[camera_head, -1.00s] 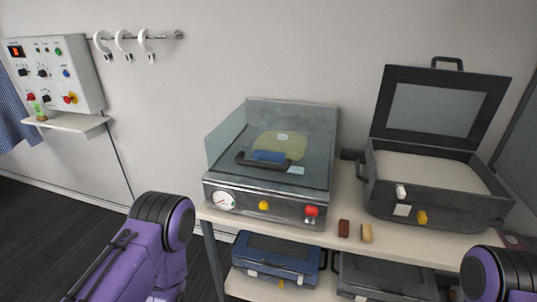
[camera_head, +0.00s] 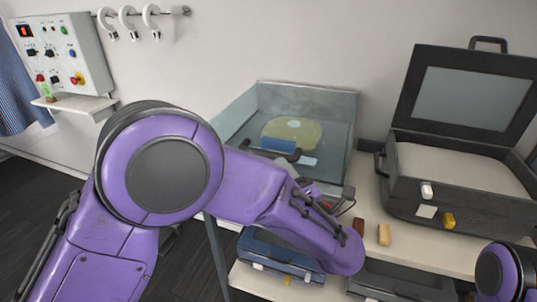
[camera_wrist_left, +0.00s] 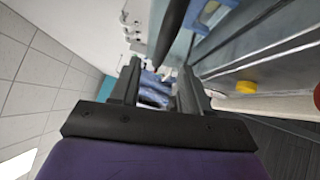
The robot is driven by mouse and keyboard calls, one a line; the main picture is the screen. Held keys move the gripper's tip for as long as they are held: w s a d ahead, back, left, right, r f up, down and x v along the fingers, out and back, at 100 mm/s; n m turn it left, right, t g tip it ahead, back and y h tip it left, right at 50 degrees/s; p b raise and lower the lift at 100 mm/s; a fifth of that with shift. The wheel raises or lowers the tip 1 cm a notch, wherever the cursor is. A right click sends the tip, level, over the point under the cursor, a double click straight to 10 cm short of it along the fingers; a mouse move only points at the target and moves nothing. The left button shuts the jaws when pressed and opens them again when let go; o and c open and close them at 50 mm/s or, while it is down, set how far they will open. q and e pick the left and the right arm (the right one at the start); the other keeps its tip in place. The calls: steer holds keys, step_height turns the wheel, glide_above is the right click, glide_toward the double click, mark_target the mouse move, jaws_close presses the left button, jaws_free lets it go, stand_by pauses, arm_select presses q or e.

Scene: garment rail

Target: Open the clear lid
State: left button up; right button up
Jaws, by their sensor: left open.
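The clear lid (camera_head: 335,125) is down on the case on the bench, with a yellow-green item and a blue block visible through it. Its dark handle (camera_head: 287,154) is partly covered by my left arm. In the left wrist view my left gripper (camera_wrist_left: 158,88) is open, with nothing between its fingers. A dark bar (camera_wrist_left: 174,28), seemingly the handle, lies just beyond the fingertips; I cannot tell whether they touch. My right gripper is out of view.
An open dark case (camera_head: 455,205) stands to the right. A brown block (camera_head: 358,226) and a tan block (camera_head: 384,235) lie on the bench between. A blue case (camera_head: 268,250) sits on the lower shelf. A control box (camera_head: 62,55) and hooks are on the wall at left.

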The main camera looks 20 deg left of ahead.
mark_target(270, 153)
arm_select(q)
steer(key=p+x, duration=0.2)
steer(key=x, duration=0.5)
steer(key=shift+w+a, duration=0.1)
steer(key=shift+w, duration=0.1)
steer(key=shift+w+a, duration=0.3)
steer(key=shift+a, duration=0.05)
jaws_close()
